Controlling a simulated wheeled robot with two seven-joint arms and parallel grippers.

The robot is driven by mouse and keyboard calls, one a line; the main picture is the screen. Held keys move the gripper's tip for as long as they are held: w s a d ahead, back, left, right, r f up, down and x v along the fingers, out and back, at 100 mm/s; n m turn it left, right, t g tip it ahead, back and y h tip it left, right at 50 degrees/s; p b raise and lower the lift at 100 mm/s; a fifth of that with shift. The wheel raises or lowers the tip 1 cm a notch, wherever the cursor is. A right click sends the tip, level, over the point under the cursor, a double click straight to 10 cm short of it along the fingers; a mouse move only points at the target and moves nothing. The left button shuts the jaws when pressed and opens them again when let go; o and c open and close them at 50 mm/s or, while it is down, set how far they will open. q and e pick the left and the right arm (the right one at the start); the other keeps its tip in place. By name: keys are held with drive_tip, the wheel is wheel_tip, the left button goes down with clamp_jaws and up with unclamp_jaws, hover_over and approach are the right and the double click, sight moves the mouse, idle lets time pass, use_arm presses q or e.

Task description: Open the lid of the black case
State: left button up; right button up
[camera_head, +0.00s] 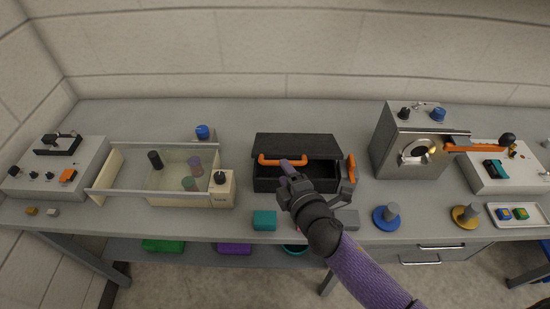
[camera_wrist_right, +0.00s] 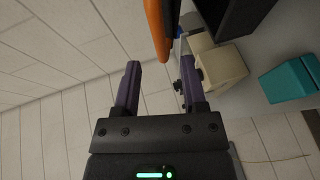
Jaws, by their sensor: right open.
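The black case (camera_head: 268,185) stands mid-table in the head view. Its black lid (camera_head: 305,146) appears raised at the back, with a dark interior showing in front of it. An orange handle (camera_head: 272,160) runs along the lid's front edge. My right gripper (camera_head: 292,163) is open and empty by the right end of this handle. In the right wrist view an orange bar (camera_wrist_right: 157,28) shows just beyond the open fingers (camera_wrist_right: 160,66), beside the dark case (camera_wrist_right: 245,20). Contact cannot be told. My arm hides part of the case's front. My left gripper is out of view.
A second orange handle (camera_head: 351,168) is at the case's right side. A clear-walled bin (camera_head: 125,192) and a cream box (camera_head: 220,190) stand left, a metal instrument (camera_head: 405,150) right. A teal block (camera_head: 264,220) and grey block (camera_head: 347,219) lie in front.

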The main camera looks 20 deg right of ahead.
sight(296, 148)
drive_tip(key=b+x, duration=0.1)
drive_tip(key=x, duration=0.5)
drive_tip(key=shift+w+f, duration=0.1)
drive_tip(key=shift+w, duration=0.3)
clamp_jaws()
idle(0.9)
